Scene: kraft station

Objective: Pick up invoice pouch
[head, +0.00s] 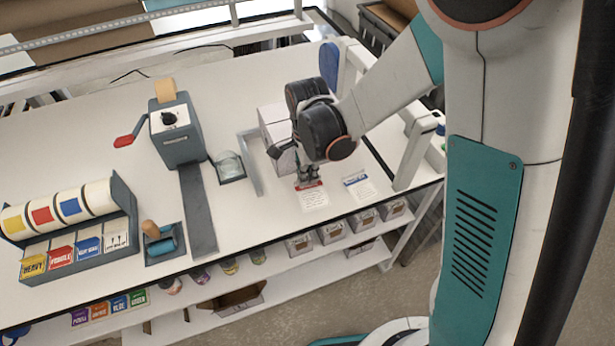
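Two flat white sheets lie near the front edge of the white table. One has a red header (313,198) and the other has a blue header (359,187). Their print is too small to read, so I cannot tell which is the invoice pouch. My gripper (308,178) points down at the top edge of the red-headed sheet and partly covers it. The blue-headed sheet is a short way to its right. The fingertips are small and dark here; I cannot tell whether they are open or touching the sheet.
A white box (274,122) stands just behind my gripper, beside a grey corner guide (252,165). A tape dispenser (176,130) and a label rack (75,225) stand to the left. A white frame (412,150) rises at the right. Small bins (332,232) sit on the shelf below.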

